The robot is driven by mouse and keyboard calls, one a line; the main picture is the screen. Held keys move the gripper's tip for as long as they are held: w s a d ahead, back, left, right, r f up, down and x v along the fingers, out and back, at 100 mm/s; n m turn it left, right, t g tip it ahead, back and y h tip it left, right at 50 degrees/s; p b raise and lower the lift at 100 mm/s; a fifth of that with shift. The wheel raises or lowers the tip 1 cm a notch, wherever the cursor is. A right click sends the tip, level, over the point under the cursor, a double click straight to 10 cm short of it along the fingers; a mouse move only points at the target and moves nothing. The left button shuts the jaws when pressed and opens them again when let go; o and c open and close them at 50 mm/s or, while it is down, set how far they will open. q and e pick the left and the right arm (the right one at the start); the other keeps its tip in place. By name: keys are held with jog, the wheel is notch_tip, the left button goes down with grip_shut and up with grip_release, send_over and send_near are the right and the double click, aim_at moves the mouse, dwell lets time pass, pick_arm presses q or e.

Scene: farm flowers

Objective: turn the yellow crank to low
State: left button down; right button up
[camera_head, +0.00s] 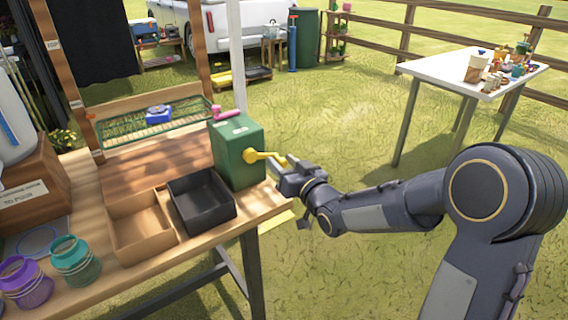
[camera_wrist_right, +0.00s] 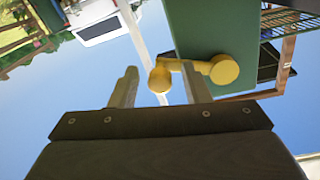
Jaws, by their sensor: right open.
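The yellow crank (camera_head: 252,156) is on the right side of a green box (camera_head: 232,166) at the workbench's right end. In the head view its arm points right, toward my right gripper (camera_head: 284,168). In the right wrist view the crank's round hub (camera_wrist_right: 224,69) sits against the green box, and its knob (camera_wrist_right: 159,80) lies between the two fingers of my open right gripper (camera_wrist_right: 158,84). I cannot tell whether either finger touches the knob. No low marking is readable. My left gripper is not in view.
Glass jars stand front left. A white table (camera_head: 440,70) stands apart at back right.

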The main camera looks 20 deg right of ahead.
grip_shut()
dwell(0.4)
